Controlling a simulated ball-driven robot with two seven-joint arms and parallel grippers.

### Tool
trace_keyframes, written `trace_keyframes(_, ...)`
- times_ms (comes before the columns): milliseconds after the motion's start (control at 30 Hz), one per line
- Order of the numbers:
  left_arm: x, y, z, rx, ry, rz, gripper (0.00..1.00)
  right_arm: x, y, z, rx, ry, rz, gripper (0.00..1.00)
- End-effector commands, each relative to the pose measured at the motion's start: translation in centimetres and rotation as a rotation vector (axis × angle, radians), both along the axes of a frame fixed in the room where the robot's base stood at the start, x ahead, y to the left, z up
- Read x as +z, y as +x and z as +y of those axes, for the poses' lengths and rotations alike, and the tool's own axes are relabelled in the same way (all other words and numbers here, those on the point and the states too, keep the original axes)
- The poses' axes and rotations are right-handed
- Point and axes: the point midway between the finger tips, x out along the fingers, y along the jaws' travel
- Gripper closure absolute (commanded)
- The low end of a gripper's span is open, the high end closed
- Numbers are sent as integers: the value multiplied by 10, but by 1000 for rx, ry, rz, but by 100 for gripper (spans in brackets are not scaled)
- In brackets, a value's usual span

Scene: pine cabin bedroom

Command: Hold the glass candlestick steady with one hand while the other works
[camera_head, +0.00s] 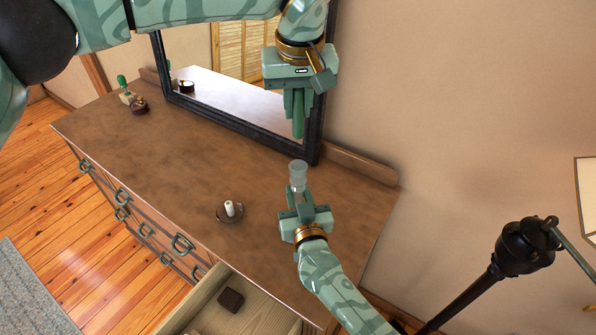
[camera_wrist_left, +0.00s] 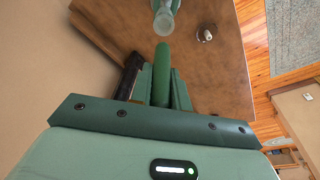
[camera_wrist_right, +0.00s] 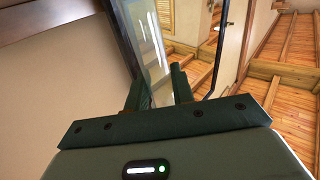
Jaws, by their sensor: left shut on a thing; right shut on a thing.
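The clear glass candlestick (camera_head: 298,172) stands upright over the right part of the brown dresser top (camera_head: 170,165). My right gripper (camera_head: 305,207) is shut on its lower part, and the jaws hide its base. My left gripper (camera_head: 291,92) is shut on a green candle (camera_head: 298,118), which points down above the candlestick with a visible gap. In the left wrist view the candle (camera_wrist_left: 162,75) sits between the jaws, with the candlestick (camera_wrist_left: 164,16) beyond its tip. In the right wrist view my right gripper (camera_wrist_right: 160,88) shows, but the candlestick is hard to make out.
A black-framed mirror (camera_head: 320,130) stands at the dresser's back, close to both grippers. A small dark dish (camera_head: 236,218) with a short white candle (camera_head: 229,208) is left of the candlestick. An open drawer (camera_head: 265,312) holds a brown box (camera_head: 230,299). A black lamp (camera_head: 522,248) is at right.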

Motion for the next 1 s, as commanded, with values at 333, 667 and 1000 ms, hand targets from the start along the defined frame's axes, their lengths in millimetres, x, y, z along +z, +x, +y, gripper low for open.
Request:
trace_keyframes(333,-58,0,0,-66,2,-12,100,0,0,0,0,0,1,100)
trace_keyframes(667,-99,0,0,-65,2,-12,100,0,0,0,0,0,1,100)
trace_keyframes(1000,-103,0,0,-64,3,-14,100,0,0,0,0,0,1,100)
